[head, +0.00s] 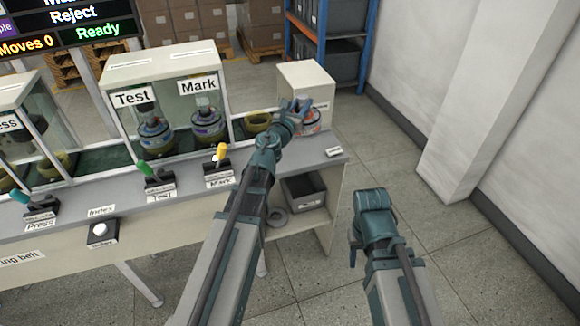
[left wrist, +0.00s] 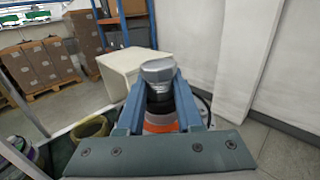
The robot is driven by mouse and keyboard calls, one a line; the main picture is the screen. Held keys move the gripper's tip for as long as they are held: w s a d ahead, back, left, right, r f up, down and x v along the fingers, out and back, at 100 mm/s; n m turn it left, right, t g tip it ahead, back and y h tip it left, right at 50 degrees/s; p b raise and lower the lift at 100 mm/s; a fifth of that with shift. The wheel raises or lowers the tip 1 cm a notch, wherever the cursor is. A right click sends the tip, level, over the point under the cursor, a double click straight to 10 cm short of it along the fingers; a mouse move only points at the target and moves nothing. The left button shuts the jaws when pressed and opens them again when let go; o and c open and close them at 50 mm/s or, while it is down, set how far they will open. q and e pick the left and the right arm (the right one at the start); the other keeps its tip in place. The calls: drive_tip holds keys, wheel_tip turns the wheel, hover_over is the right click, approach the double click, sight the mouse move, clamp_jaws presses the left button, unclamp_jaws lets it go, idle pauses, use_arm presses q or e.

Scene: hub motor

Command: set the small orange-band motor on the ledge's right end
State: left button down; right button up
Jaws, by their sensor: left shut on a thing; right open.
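The small orange-band motor (head: 311,127) is at the right end of the machine, in front of a cream box. My left gripper (head: 300,107) reaches over it from the front and partly hides it. In the left wrist view, the blue fingers are shut on either side of the motor's dark neck (left wrist: 158,101), under its grey cap, with the orange band below. The motor looks upright; whether its base touches the surface is hidden. The grey ledge (head: 325,150) runs along the front to its right end. My right gripper (head: 356,250) hangs open and empty, right of the ledge.
The cream box (head: 306,78) stands close behind the motor. A yellow ring-shaped part (head: 257,124) lies to its left, beside glass booths with "Test" and "Mark" motors. Levers (head: 221,153) stand along the front. A grey bin (head: 304,192) sits below. The floor at right is clear.

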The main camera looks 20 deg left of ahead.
use_arm(q)
drive_tip(key=s+d+f+b, duration=0.2)
drive_tip(key=s+f+b, duration=0.1)
drive_tip(key=f+b, duration=0.2)
drive_tip(key=s+d+f+h+b, duration=0.1)
drive_tip(key=s+d+f+b, duration=0.2)
drive_tip(key=f+b, duration=0.2)
drive_tip(key=shift+s+f+m+b, duration=0.3)
drive_tip(key=shift+s+f+b, duration=0.05)
drive_tip(key=shift+f, duration=0.6)
drive_tip(key=shift+w+d, duration=0.1)
drive_tip(key=shift+w, duration=0.05)
